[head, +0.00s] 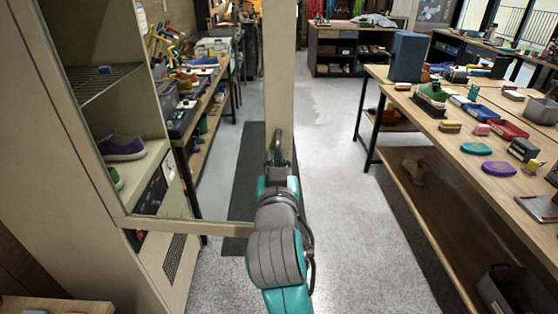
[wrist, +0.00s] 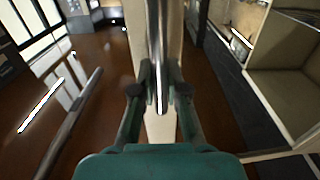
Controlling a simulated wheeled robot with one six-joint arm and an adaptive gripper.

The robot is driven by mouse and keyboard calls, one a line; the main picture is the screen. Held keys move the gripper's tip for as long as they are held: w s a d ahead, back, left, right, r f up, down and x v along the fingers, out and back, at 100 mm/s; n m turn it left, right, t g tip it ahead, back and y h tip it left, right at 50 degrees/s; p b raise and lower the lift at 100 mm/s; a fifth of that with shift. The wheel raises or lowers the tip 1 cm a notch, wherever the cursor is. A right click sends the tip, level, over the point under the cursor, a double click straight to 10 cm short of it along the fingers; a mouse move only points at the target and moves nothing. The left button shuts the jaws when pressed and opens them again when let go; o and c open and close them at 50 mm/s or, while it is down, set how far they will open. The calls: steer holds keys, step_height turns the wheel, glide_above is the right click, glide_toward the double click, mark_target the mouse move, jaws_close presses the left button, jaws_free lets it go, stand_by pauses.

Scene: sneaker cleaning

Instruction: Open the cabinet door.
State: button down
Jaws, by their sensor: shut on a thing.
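The cabinet (head: 105,160) stands at the left in the head view, a beige case with a wire shelf and shoes inside. Its door (head: 279,75) is a beige frame around a see-through pane. It stands swung out from the case, so the door is open. The dark upright handle (head: 275,148) is on the door's outer stile. My gripper (head: 279,172) is shut on the handle. In the wrist view, the fingers of my gripper (wrist: 160,92) lie on both sides of the handle (wrist: 159,75), in front of the door's stile (wrist: 162,130).
A long workbench (head: 440,140) with shoes, brushes and trays runs along the right. Another bench (head: 205,110) stands behind the door. Grey floor (head: 325,190) is clear between the door and the right workbench. A dark mat (head: 250,170) lies behind my gripper.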

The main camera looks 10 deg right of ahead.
steer(key=shift+s, duration=0.35)
steer(key=shift+a, duration=0.1)
steer(key=c, duration=1.2)
jaws_free()
steer(key=s, duration=0.8)
steer(key=s+a, duration=0.1)
steer(key=s, duration=0.3)
steer(key=shift+f, duration=0.1)
